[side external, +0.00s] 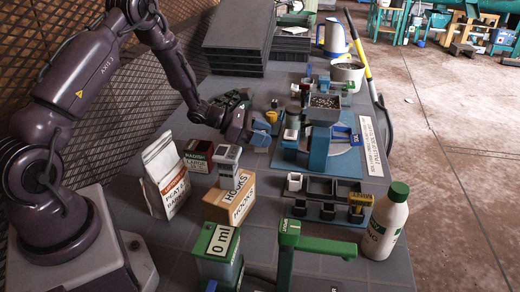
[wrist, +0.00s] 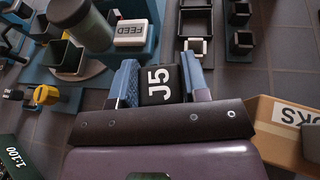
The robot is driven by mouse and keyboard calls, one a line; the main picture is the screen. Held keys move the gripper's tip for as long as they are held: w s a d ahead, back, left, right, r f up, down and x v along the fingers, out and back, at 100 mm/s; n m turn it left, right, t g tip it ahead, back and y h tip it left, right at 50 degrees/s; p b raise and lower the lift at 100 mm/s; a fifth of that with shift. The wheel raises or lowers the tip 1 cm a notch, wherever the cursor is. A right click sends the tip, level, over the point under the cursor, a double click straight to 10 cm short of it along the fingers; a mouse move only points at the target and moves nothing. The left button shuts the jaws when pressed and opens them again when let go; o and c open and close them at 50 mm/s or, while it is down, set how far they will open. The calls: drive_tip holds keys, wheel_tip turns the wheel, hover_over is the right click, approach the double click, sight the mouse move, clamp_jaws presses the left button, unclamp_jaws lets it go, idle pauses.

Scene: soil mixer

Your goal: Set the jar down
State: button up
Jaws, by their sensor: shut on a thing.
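My gripper (wrist: 160,80) is shut on a dark jar (wrist: 158,84) with a white "J5" label. The jar sits between the two blue fingers in the wrist view. In the side external view my gripper (side external: 262,126) is low over the grey bench, left of the blue mixer stand (side external: 318,150). The jar is mostly hidden by my gripper there, and I cannot tell whether its base touches the bench.
A "HOOKS" box (side external: 230,200), a radish box (side external: 199,156) and a peat bag (side external: 165,175) stand on the near side. A rack of small pots (side external: 325,208) and a white bottle (side external: 384,226) stand right. A "FEED" block (wrist: 133,32) is beyond my fingers.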

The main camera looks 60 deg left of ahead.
drive_tip(key=s+a+r+n+t+y, duration=0.1)
drive_tip(key=s+a+r+n+y, duration=0.1)
drive_tip(key=s+a+n+y, duration=0.4)
drive_tip(key=s+a+r+n+t+y, duration=0.1)
drive_tip(key=s+a+r+y, duration=0.15)
drive_tip(key=s+a, duration=0.7)
drive_tip(key=shift+h, duration=0.35)
drive_tip(key=w+a+f, duration=0.2)
drive_tip(key=w+f, duration=0.1)
drive_tip(key=w+a+f, duration=0.2)
drive_tip(key=w+a, duration=0.1)
drive_tip(key=w, duration=0.1)
drive_tip(key=w+a+f, duration=0.3)
drive_tip(key=shift+w+f, duration=0.3)
drive_tip(key=shift+f, duration=0.05)
drive_tip(key=shift+w+a+f, duration=0.25)
drive_tip(key=shift+f, duration=0.1)
drive_tip(key=shift+w+a+f, duration=0.15)
drive_tip(key=shift+f, duration=1.55)
drive_tip(key=shift+f, duration=0.2)
drive_tip(key=o, duration=0.9)
drive_tip(key=shift+o, duration=0.2)
